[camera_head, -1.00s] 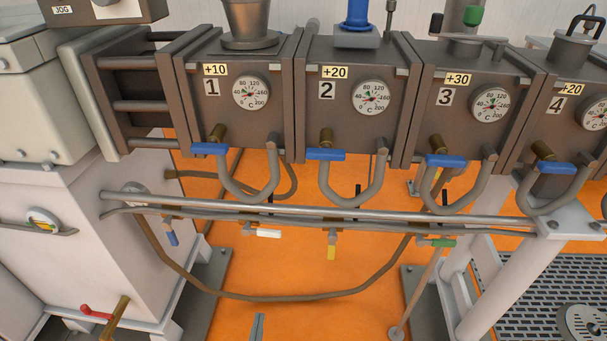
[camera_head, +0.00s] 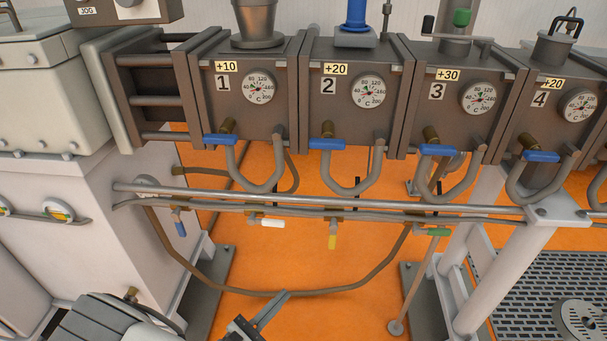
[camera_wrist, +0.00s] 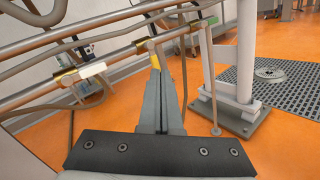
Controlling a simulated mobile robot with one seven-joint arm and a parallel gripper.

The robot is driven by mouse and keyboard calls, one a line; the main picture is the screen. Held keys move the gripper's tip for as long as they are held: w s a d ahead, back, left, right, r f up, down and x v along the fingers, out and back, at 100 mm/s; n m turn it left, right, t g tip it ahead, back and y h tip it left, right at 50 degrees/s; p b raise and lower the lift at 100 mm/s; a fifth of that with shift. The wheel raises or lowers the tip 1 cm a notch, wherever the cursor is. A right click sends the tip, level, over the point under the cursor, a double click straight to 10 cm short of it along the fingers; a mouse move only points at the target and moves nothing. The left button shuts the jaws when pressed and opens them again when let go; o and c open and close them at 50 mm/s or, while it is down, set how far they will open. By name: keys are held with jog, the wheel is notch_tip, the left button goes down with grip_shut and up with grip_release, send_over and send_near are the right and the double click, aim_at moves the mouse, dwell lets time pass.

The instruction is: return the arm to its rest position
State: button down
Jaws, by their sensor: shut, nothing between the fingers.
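My gripper (camera_head: 279,300) enters the head view from the bottom, left of the middle, with its narrow fingers close together over the orange floor. A yellow-handled valve (camera_wrist: 156,62) on the pipes appears just beyond the fingertips there. I cannot tell whether the fingertips touch anything.
Numbered barrel blocks with dials (camera_head: 245,95) stand ahead, with blue-handled valves (camera_head: 327,144) below. Horizontal pipes (camera_head: 330,200) and a sagging hose (camera_head: 200,284) cross in front. A white leg (camera_head: 497,275) stands right, and a white cabinet (camera_head: 90,240) left. Orange floor is open between.

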jog(key=s+d+r+m+g+y, duration=0.35)
jog(key=d+r+m+g, duration=0.35)
jog(key=d+r+m, duration=0.4)
jog(key=s+d+r+m+g+y, duration=0.3)
jog(key=d+r+m+g+y, duration=0.35)
jog(key=r, duration=0.65)
jog(key=s+d+r+m+t+y+p, duration=0.1)
jog(key=s+r+m+t+p, duration=0.1)
jog(key=r+p, duration=0.6)
jog(key=s+r+m+t+y+p, duration=0.1)
jog(key=r+m+t+p, duration=0.2)
jog(key=r+p, duration=0.5)
notch_tip(320, 180, up, 7)
jog(key=shift+s+d+r+m, duration=0.1)
jog(key=shift+s+d+m, duration=0.3)
jog(key=shift+m, duration=0.25)
